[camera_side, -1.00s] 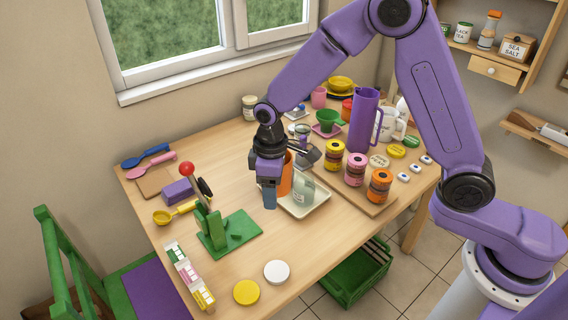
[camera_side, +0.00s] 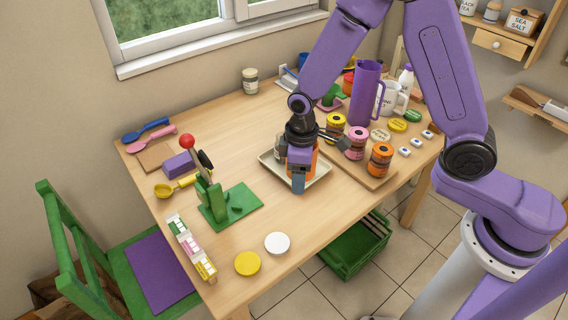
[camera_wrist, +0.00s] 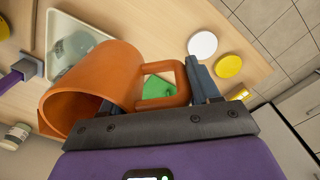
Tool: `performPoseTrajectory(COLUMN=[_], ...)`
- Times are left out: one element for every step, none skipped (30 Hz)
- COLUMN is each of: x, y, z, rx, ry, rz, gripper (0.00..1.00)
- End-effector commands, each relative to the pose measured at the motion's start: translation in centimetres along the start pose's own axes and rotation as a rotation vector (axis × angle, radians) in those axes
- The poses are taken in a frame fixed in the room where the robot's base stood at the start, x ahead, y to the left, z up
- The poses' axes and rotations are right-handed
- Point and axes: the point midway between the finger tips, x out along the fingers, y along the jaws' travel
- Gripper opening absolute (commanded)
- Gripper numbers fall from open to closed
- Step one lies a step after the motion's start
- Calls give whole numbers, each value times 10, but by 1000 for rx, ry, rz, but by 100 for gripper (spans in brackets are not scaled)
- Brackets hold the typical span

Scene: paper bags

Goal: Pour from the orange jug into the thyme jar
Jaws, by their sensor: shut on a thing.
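The orange jug (camera_wrist: 92,88) is in my gripper (camera_wrist: 198,85), held by its handle in the wrist view. It is tilted, with its wide mouth toward the lower left. In the side view my gripper (camera_side: 298,184) is over the cream tray (camera_side: 268,164) and hides most of the jug (camera_side: 314,163). A glass jar (camera_wrist: 72,46) with a greenish tint stands in the tray and is partly covered by the jug in the wrist view; I take it for the thyme jar, but no label is readable. I cannot see anything flowing.
A board with lidded jars, including a pink one (camera_side: 356,142), and a tall purple jug (camera_side: 365,92) stand right of the tray. A green stand (camera_side: 214,200) is to the left. White (camera_side: 277,243) and yellow (camera_side: 247,263) discs lie in front.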

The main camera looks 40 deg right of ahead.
Motion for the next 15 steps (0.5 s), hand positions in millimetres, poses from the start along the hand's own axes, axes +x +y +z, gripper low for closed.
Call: performPoseTrajectory(x=[2, 2, 2, 3, 2, 2, 2, 1, 0, 0, -1, -2, -3, -4, -5], y=[0, 0, 1, 1, 1, 2, 3, 3, 3, 4, 4, 6, 6, 7, 8], z=[4, 5, 7, 7, 8, 8, 8, 8, 7, 7, 7, 7, 7, 7, 7], rx=[0, 0, 0, 2, 2, 3, 4, 4, 4, 4, 5, 6, 6, 6, 7], ry=[0, 2, 1, 1, 1, 1, 0, 0, 2, 3, 4, 2, 2, 3, 3], rz=[-1, -2, -6, -11, -16, -26, -36, -47, -63, -78, -94, -119, -139, -160, -190], gripper=[5, 5, 5, 5, 5, 5, 5, 5, 5, 5, 5, 5, 5, 5, 5])
